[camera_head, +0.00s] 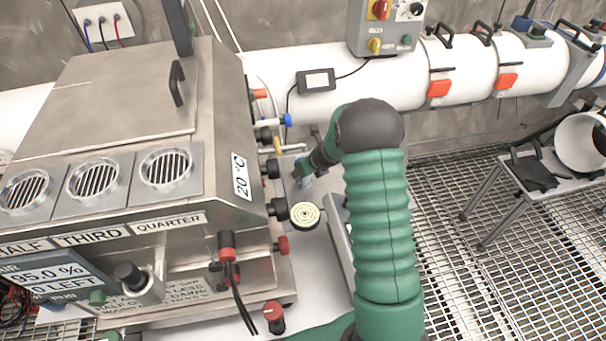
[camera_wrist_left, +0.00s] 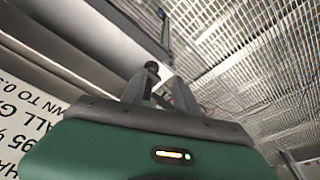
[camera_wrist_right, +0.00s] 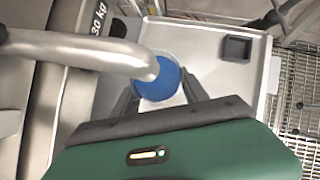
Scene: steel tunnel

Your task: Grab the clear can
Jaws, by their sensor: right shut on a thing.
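The clear can shows as a round blue shape (camera_wrist_right: 158,82) in the right wrist view, between my right gripper's fingers (camera_wrist_right: 160,92). My right gripper is shut on it, one finger on each side. A curved metal spout covers part of the can's top. In the head view my right gripper (camera_head: 303,168) reaches beside the machine, and the can is mostly hidden, with a small bluish part showing (camera_head: 307,182). My left gripper (camera_wrist_left: 163,80) shows only in its wrist view, with its fingers apart and nothing clearly between them.
The steel machine (camera_head: 226,170) stands at the left, with valves and a round gauge (camera_head: 304,214) on its side. A flat metal tray (camera_wrist_right: 240,85) lies beneath the can. A white pipe (camera_head: 470,68) runs behind. A small table (camera_head: 550,170) stands right, over grated floor.

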